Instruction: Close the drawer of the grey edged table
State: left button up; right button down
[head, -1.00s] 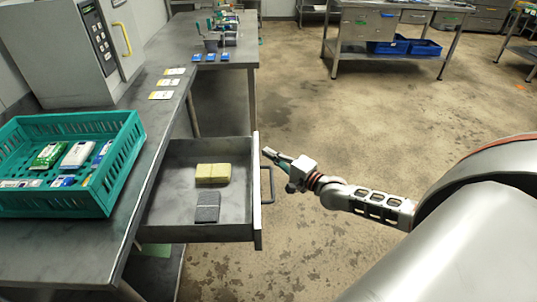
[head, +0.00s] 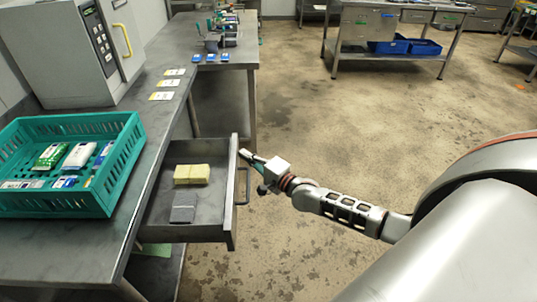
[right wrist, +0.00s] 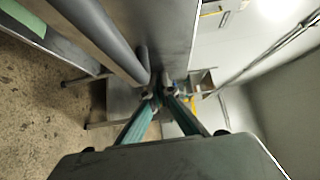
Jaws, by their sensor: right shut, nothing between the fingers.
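The drawer (head: 160,218) of the grey edged table (head: 95,240) is pulled partly out to the right. A yellow sponge block (head: 192,174) and a grey pad (head: 184,207) lie in it. Its front panel (head: 233,190) carries a dark bar handle (head: 242,186). My right gripper (head: 243,153) is shut and empty, with its fingertips at the far end of the front panel, close to or touching it. In the right wrist view its fingers (right wrist: 158,92) meet beside a grey metal surface; contact is hard to tell. My left gripper is not in view.
A teal crate (head: 125,150) with several packs stands on the table, beside a grey boxy machine (head: 65,55) with a yellow handle. Several cards (head: 168,83) lie on the tabletop. The floor (head: 330,130) right of the drawer is clear.

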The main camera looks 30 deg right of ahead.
jog(key=b, duration=0.2)
send_near(176, 157)
jog(key=w+r, duration=0.1)
jog(key=w+a+r, duration=0.1)
jog(key=w+r, duration=0.1)
jog(key=w, duration=0.1)
jog(key=shift+w+a+r, duration=0.1)
jog(key=shift+a+r, duration=0.1)
jog(key=shift+a, duration=0.1)
jog(key=shift+w+a+b, duration=0.3)
jog(key=shift+w+a, duration=0.05)
jog(key=shift+a, duration=0.2)
jog(key=shift+r, duration=0.2)
jog(key=shift+a, duration=0.1)
